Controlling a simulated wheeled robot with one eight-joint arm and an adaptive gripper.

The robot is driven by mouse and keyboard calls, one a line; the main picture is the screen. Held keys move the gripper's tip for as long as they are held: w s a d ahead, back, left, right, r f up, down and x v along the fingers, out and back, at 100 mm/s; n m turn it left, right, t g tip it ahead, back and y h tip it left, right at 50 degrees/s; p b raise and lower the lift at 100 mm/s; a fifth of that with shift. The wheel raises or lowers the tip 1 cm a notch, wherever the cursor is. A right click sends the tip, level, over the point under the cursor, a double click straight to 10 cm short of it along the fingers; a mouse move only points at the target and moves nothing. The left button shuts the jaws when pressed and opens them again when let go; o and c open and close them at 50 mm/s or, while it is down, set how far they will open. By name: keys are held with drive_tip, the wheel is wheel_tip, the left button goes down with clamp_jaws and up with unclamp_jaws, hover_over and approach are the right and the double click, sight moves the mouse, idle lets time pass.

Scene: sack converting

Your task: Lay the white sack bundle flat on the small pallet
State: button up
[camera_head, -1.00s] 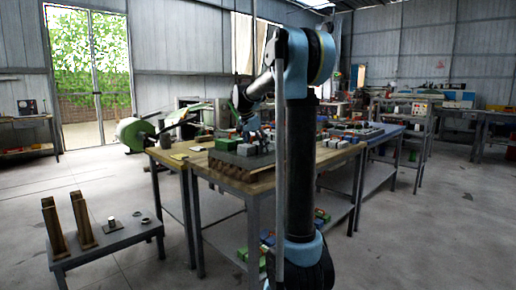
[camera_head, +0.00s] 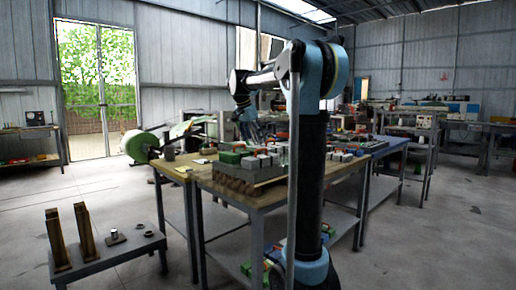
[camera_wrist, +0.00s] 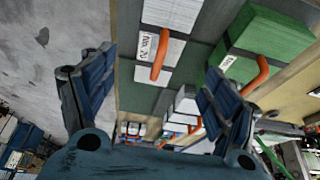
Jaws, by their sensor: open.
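My gripper (camera_wrist: 155,95) is open and empty, its two blue-padded fingers spread wide. In the head view my gripper (camera_head: 250,128) hangs above the bundles on the near table. In the wrist view a white bundle (camera_wrist: 172,50) with an orange band and a label lies above and between the fingertips, apart from them. Another white bundle (camera_wrist: 186,104) lies beyond it, partly hidden by the right finger. The white bundles (camera_head: 263,161) sit in a group on a grey-topped wooden pallet (camera_head: 232,184) in the head view. I cannot tell which one the task means.
A green bundle (camera_wrist: 265,38) with an orange band lies beside the right finger; green bundles (camera_head: 230,158) also show in the head view. A low bench (camera_head: 110,250) with two wooden posts stands at the left. The concrete floor there is mostly clear.

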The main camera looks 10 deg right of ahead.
drive_tip(key=s+d+f+n+y, duration=0.1)
drive_tip(key=s+f+n, duration=0.1)
drive_tip(key=s+f, duration=0.35)
drive_tip(key=s+d+f+n, duration=0.2)
drive_tip(key=s, duration=0.7)
drive_tip(key=s+d+f+n+y, duration=0.1)
drive_tip(key=s+f, duration=0.3)
drive_tip(key=s, duration=0.4)
drive_tip(key=s+f+n+y, duration=0.1)
drive_tip(key=s+f+n, duration=0.5)
drive_tip(key=s+f, duration=1.3)
wheel_tip(320, 180, down, 3)
drive_tip(key=shift+s+d+r+y, duration=0.1)
drive_tip(key=shift+s+d+y, duration=0.1)
drive_tip(key=shift+y, duration=0.1)
